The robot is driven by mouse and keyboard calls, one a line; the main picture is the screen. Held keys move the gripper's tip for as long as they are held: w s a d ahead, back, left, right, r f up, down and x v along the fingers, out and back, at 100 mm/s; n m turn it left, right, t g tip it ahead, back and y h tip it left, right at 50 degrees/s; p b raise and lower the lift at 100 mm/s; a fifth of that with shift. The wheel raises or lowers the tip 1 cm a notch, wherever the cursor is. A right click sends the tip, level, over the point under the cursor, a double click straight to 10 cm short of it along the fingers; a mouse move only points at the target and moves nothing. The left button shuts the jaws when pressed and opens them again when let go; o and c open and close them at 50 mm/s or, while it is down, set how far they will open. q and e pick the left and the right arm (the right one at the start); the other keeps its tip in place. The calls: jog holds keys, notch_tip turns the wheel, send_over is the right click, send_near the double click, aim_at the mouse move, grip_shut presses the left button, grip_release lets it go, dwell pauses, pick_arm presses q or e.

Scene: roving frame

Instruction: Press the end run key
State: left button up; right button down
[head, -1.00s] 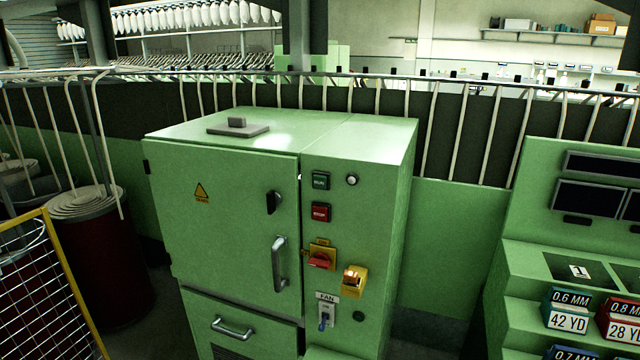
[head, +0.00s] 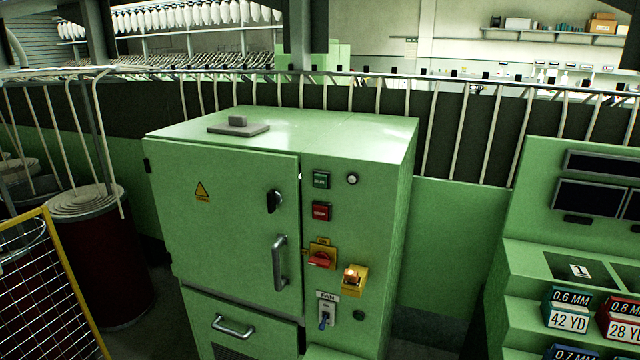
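A green machine cabinet (head: 230,225) stands in the middle of the head view. On its right front panel are a green button labelled RUN (head: 320,180) and a red button labelled STOP (head: 320,212). Below them sit a red rotary switch (head: 320,260) on a yellow plate, a yellow box with a lit orange lamp (head: 353,280) and a FAN switch (head: 326,314). No key labelled "end run" can be read in this view. Neither of my grippers is in view.
A green console (head: 540,200) with dark screens and labelled boxes (head: 568,310) stands at the right. A yellow-framed wire mesh guard (head: 50,290) and a dark red drum (head: 100,260) are at the left. A rail with white bars (head: 300,76) runs behind the cabinet.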

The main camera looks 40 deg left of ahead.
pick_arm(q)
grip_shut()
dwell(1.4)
